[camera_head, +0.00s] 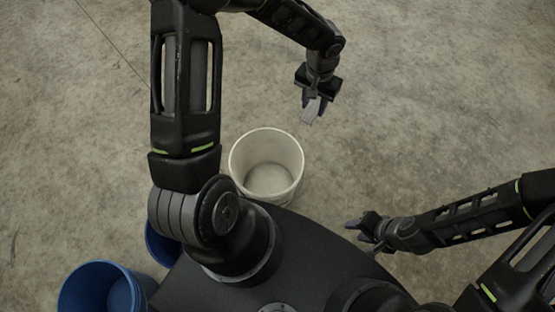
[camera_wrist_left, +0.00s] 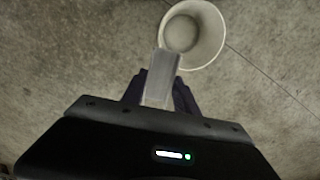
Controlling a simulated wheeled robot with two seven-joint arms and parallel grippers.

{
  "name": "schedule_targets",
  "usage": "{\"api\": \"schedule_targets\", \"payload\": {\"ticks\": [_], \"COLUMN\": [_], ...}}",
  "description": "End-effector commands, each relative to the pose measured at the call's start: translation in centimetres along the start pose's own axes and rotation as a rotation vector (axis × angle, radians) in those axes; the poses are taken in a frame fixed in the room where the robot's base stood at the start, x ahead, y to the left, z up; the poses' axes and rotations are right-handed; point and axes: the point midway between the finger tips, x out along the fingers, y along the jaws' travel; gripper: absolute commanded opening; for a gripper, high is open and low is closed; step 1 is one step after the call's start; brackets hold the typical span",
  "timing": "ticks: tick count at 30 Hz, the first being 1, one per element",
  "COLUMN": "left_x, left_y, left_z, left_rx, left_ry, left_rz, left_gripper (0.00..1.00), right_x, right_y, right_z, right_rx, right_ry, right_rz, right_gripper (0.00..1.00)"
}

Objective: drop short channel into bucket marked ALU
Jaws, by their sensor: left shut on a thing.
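My left gripper (camera_head: 314,104) is shut on the short channel (camera_head: 312,111), a small light grey metal piece. In the left wrist view the channel (camera_wrist_left: 161,75) sticks out from between the dark fingers of the left gripper (camera_wrist_left: 160,95). A white bucket (camera_head: 267,133) stands on the floor, below and left of the left gripper in the head view. It looks empty inside. In the left wrist view the white bucket (camera_wrist_left: 214,45) lies just beyond the channel's tip. No ALU marking is readable on any bucket. My right gripper (camera_head: 362,224) is apart from the buckets; its jaw opening is unclear.
Two blue buckets stand at the lower left: one at the front (camera_head: 68,287) and one partly hidden (camera_head: 158,246) behind my arm base. The concrete floor (camera_head: 430,100) is clear around the white bucket's far side and to the right. A thin dark line crosses the floor at upper left.

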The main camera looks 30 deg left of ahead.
Motion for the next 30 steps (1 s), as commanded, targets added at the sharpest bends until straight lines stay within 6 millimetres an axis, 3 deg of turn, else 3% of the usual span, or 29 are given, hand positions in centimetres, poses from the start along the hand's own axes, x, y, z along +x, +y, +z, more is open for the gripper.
{"api": "schedule_targets", "payload": {"ticks": [17,23,30], "left_x": [0.5,3.3,9.4], "left_y": [-0.2,-1.3,-4.2], "left_z": [0.0,0.2,1.0], "left_rx": [0.007,0.062,0.220], "left_ry": [0.000,-0.001,-0.003], "left_rz": [0.000,-0.001,-0.003], "left_gripper": [0.00,0.00,0.00], "right_x": [0.5,3.5,10.2], "right_y": [0.2,1.4,4.1], "right_z": [0.0,-0.2,-0.8], "right_rx": [0.000,0.001,0.006], "right_ry": [0.000,0.005,0.016], "right_rz": [0.000,0.001,0.003], "right_gripper": [0.36,0.36,0.36]}}
